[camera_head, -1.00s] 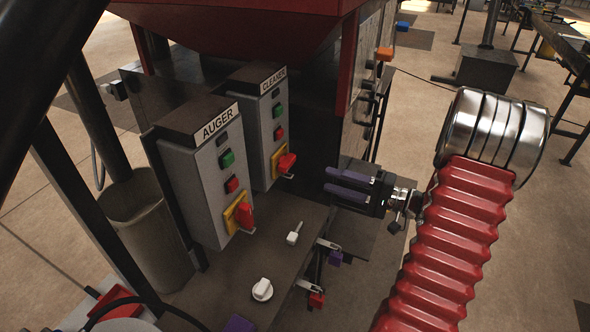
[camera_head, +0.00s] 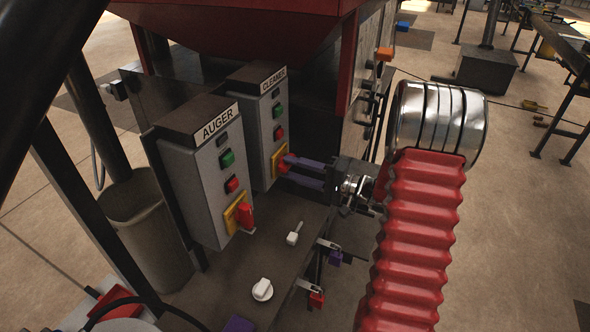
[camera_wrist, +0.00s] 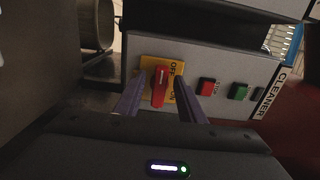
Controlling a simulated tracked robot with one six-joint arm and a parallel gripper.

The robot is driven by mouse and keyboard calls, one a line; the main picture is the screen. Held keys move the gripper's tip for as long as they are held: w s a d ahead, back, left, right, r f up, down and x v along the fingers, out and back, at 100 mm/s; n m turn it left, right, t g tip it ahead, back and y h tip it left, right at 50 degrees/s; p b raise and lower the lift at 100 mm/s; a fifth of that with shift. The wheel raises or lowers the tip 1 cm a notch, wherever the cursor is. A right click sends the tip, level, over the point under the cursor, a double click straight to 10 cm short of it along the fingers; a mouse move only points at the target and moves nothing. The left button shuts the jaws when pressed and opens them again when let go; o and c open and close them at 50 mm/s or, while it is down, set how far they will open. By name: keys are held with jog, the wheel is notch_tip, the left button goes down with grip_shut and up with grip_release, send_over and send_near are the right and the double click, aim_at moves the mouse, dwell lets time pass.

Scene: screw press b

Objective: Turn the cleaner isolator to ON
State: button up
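The CLEANER box (camera_head: 268,125) carries a yellow isolator plate (camera_head: 279,160) with a red handle (camera_wrist: 160,87) low on its face. In the wrist view the handle runs up and down the picture, across the box. OFF and ON are printed on the plate's right side, OFF above ON. My gripper (camera_head: 285,165) is at this isolator, its two purple fingers stretched toward the plate. In the wrist view the open fingers (camera_wrist: 155,92) stand on either side of the handle, with visible gaps. In the head view the fingers partly hide the handle.
The AUGER box (camera_head: 205,180), with its own red handle (camera_head: 244,215) on yellow, stands nearer and to the left. Green and red buttons sit above the CLEANER isolator. A white lever (camera_head: 294,236) and white knob (camera_head: 262,290) are on the panel below.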

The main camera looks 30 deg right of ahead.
grip_shut()
dwell(0.5)
jog(key=shift+m, duration=0.4)
jog(key=m, duration=0.4)
jog(key=shift+r, duration=0.2)
jog(key=m, duration=0.8)
jog(key=w+d+m, duration=0.1)
jog(key=m, duration=0.4)
jog(key=shift+d+r, duration=0.1)
jog(key=shift+r, duration=0.25)
jog(key=shift+m, duration=0.3)
